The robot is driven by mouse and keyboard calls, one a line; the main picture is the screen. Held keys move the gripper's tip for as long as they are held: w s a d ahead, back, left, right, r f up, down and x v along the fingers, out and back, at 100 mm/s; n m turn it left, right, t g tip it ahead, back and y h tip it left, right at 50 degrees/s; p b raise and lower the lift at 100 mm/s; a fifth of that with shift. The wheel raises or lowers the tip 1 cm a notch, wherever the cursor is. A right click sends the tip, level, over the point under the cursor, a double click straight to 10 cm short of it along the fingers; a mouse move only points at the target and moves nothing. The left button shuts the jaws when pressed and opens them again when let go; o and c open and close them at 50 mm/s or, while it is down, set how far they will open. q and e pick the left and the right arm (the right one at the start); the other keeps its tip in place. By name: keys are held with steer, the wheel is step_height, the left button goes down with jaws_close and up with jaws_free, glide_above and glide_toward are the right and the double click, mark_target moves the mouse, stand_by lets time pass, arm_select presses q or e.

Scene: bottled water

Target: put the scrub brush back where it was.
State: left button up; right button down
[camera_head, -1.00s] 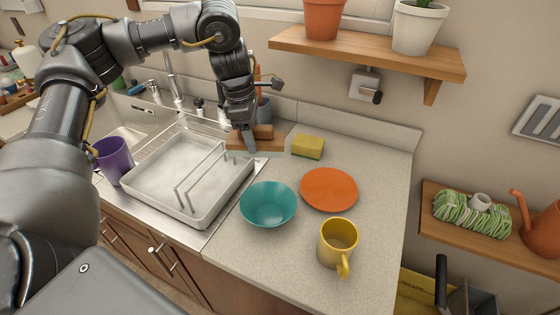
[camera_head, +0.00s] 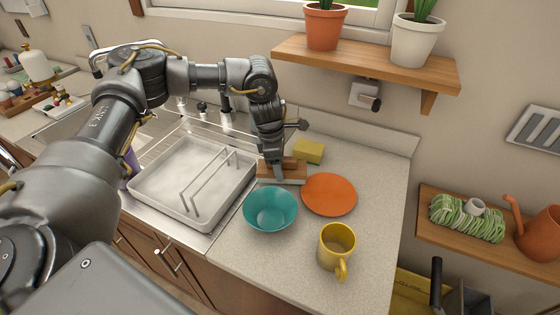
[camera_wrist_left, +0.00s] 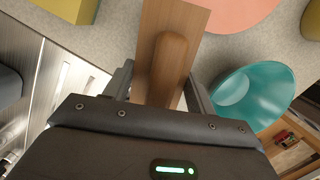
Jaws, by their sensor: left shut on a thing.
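The scrub brush (camera_head: 292,172) has a flat wooden back with a rounded wooden grip on top and a pale underside. My left gripper (camera_head: 279,171) points down and is shut on it. In the left wrist view the brush (camera_wrist_left: 200,15) lies between the two fingers of my left gripper (camera_wrist_left: 160,88), which close on its rounded grip. It is between the dish rack and the orange plate, just behind the teal bowl. I cannot tell whether its underside touches the counter. My right gripper is not in view.
A yellow sponge (camera_head: 308,151) lies behind the brush. The orange plate (camera_head: 329,194), teal bowl (camera_head: 270,210) and yellow mug (camera_head: 337,246) stand close by. A white dish rack (camera_head: 190,180) is at left. A shelf with potted plants (camera_head: 365,62) hangs above. The counter's right side is clear.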

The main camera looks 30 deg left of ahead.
arm_select(q)
steer(key=shift+d+f, duration=0.1)
steer(key=shift+f, duration=0.05)
steer(key=o, duration=1)
steer(key=shift+c, duration=0.2)
steer(key=shift+r, duration=0.2)
steer(key=r+b, duration=0.1)
steer(key=r, duration=0.2)
steer(key=a+r, duration=0.1)
steer(key=r, duration=0.3)
steer(key=r+b, duration=0.1)
steer(key=r, duration=0.3)
steer(key=shift+s+a+b, duration=0.35)
steer(key=shift+s+a, duration=0.05)
steer(key=shift+s+a+r, duration=0.1)
steer(key=shift+r, duration=0.35)
